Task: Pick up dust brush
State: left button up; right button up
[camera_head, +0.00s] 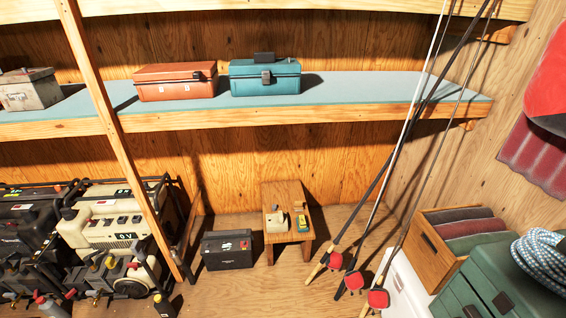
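I cannot clearly make out a dust brush in the head view. A small wooden stool (286,194) stands on the floor near the middle, against the back wall. On it are a small cream-coloured item (276,221) and a small yellow and dark item (302,223). Both are too small to tell what they are. Neither of my grippers is in view.
A black box (227,250) sits left of the stool. Generators (112,224) crowd the left, behind a slanted wooden post (113,130). Fishing rods (385,180) lean at right, near a wooden crate (432,258) and green cabinet (480,285). A shelf (350,92) holds toolboxes.

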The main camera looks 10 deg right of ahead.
aim_at(298, 206)
jog(key=i+j+z, duration=0.2)
jog(key=i+z, duration=0.2)
jog(key=i+j+z, duration=1.2)
jog(key=j, duration=0.25)
jog(key=i+j+z, duration=0.2)
jog(key=j+z, duration=0.2)
jog(key=j, duration=0.25)
